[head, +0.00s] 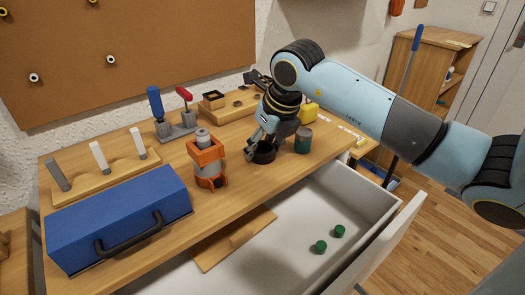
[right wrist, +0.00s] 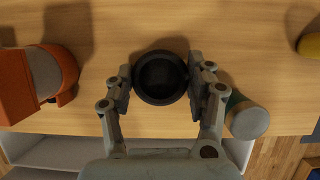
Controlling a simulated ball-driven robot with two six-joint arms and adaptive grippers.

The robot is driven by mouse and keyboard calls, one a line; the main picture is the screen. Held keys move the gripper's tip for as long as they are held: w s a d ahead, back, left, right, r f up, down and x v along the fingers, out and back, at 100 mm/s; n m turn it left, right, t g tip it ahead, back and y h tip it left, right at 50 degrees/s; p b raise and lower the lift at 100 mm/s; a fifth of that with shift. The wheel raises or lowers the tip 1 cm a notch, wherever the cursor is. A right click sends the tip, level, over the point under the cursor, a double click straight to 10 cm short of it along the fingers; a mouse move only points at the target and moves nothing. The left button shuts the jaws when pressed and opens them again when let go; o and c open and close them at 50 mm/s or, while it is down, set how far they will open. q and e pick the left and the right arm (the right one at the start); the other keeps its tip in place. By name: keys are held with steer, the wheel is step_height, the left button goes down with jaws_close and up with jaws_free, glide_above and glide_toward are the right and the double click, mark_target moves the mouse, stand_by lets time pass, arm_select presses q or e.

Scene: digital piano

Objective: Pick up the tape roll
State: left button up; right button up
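The tape roll is a black ring (head: 264,154) near the front edge of the wooden desk top. It also shows in the right wrist view (right wrist: 160,78), seen from above with a dark centre. My right gripper (head: 258,146) points down at it. In the right wrist view the two fingers of this gripper (right wrist: 160,82) lie on opposite sides of the ring, and both pads appear to touch its outer wall. The roll appears to rest on the desk top. My left gripper is not in view.
A dark green, grey-topped cylinder (head: 303,141) stands close beside the right finger. An orange holder (head: 208,165) stands to the left. A yellow object (head: 309,112) is behind. A blue toolbox (head: 118,220) is at front left. The drawer (head: 345,205) below is open.

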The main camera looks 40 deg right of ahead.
steer(key=c, duration=0.4)
steer(key=shift+c, duration=0.2)
